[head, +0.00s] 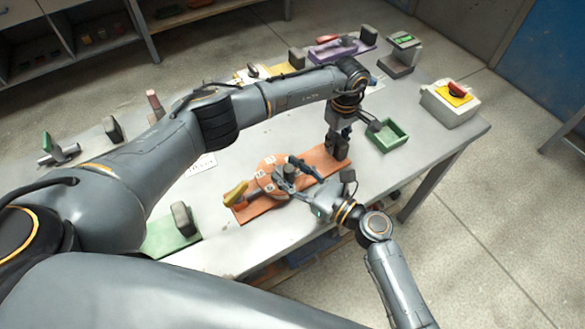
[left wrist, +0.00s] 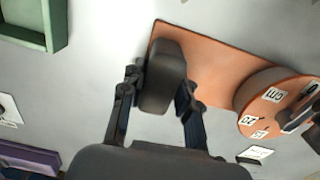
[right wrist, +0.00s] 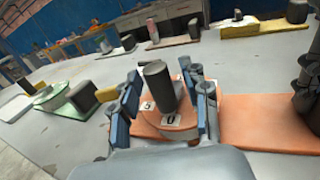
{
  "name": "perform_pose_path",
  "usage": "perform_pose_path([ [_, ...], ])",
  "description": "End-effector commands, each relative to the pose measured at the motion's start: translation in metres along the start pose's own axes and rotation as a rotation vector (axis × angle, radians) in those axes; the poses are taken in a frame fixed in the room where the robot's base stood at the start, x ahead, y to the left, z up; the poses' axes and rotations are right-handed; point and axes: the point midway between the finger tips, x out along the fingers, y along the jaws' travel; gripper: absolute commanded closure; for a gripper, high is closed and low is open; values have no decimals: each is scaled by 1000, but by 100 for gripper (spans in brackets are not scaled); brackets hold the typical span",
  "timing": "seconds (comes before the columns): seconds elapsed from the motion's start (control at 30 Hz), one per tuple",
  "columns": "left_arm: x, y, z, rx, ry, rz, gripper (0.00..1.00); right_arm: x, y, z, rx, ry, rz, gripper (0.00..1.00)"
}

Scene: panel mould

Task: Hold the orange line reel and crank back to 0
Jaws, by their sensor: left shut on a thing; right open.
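The orange line reel is a round orange drum (head: 268,172) with white number labels on an orange base board (head: 318,161). A dark block (left wrist: 163,77) stands at one end of the board. My left gripper (head: 338,146) is shut on this block; its fingers also flank it in the left wrist view (left wrist: 160,92). A dark upright cylinder (right wrist: 159,88) rises from the drum. My right gripper (right wrist: 163,95) is open with its fingers on either side of the cylinder; contact cannot be told. Labels "0" and "5" face the right wrist camera. A yellow piece (head: 236,192) shows at the board's other end.
A green tray (head: 388,136) lies close beyond my left gripper. A grey box with a red-and-yellow top (head: 451,103) stands at the table's right end. A green board with a dark block (head: 172,236) lies at the near left. Purple and yellow fixtures line the far edge.

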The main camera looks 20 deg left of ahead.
Motion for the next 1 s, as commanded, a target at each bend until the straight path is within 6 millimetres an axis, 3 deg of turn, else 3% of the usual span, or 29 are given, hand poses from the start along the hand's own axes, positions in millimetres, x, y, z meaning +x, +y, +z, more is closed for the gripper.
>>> perform_pose_path([
  [0.53, 0, 0, 0, 0, 0, 1, 100, -102, 0, -2, 1, 5, -2, 54],
  [0.7, 0, 0, 0, 0, 0, 1, 100, -115, 0, -2, 2, 3, -1, 54],
  [1.0, 0, 0, 0, 0, 0, 1, 100, -116, 0, -1, 1, 2, -1, 54],
])
